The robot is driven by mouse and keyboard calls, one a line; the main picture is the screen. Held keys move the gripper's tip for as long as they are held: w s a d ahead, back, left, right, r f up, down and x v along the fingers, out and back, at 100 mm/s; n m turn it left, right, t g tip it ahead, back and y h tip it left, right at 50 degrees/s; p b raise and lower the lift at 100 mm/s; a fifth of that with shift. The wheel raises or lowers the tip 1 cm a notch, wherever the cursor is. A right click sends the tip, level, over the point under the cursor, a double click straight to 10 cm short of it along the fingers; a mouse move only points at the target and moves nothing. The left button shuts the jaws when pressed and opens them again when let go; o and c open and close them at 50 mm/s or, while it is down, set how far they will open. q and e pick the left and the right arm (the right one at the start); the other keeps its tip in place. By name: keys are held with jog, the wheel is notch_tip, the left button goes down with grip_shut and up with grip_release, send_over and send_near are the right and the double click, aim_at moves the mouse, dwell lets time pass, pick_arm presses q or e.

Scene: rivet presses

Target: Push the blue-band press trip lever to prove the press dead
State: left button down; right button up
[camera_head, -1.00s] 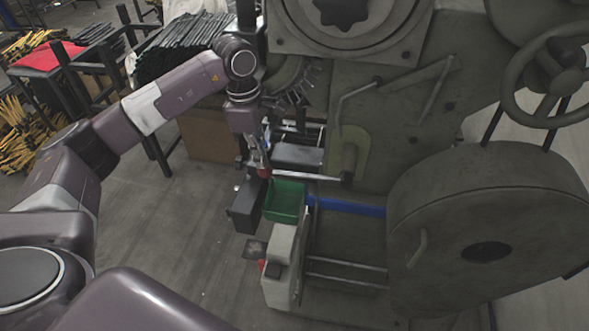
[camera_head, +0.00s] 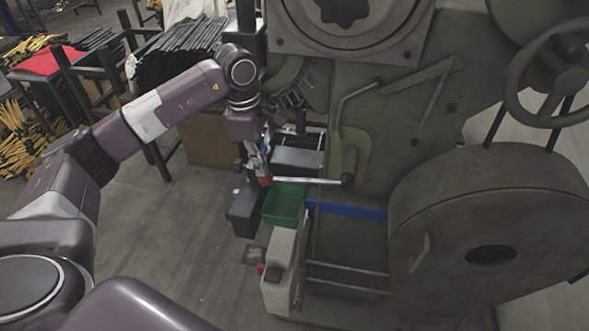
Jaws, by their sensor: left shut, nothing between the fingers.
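The blue-band press (camera_head: 420,140) fills the right half of the view, a large dark grey machine with a blue band (camera_head: 348,210) low on its front. The trip lever (camera_head: 310,181) is a pale rod that runs left from a pivot on the press and lies nearly level. My right gripper is not in view.
A green bin (camera_head: 284,204) sits just below the lever. A pale grey box with a red button (camera_head: 280,268) stands lower. A handwheel (camera_head: 555,75) and round guard (camera_head: 490,230) are at right.

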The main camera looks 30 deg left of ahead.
pick_arm(q)
jog(key=shift+f+b, duration=0.55)
jog(key=shift+f, duration=0.35)
jog(key=shift+d+f+b, duration=0.1)
jog(key=shift+f+b, duration=0.55)
jog(key=shift+f, duration=0.15)
jog(key=shift+r, duration=0.3)
jog(key=shift+r+p, duration=0.25)
jog(key=shift+p, duration=0.15)
jog(key=a+r, duration=0.1)
jog(key=a+r+p, duration=0.1)
jog(key=r, duration=0.1)
jog(key=a+r+p, duration=0.1)
jog(key=shift+s+r, duration=0.2)
jog(key=shift+s, duration=0.15)
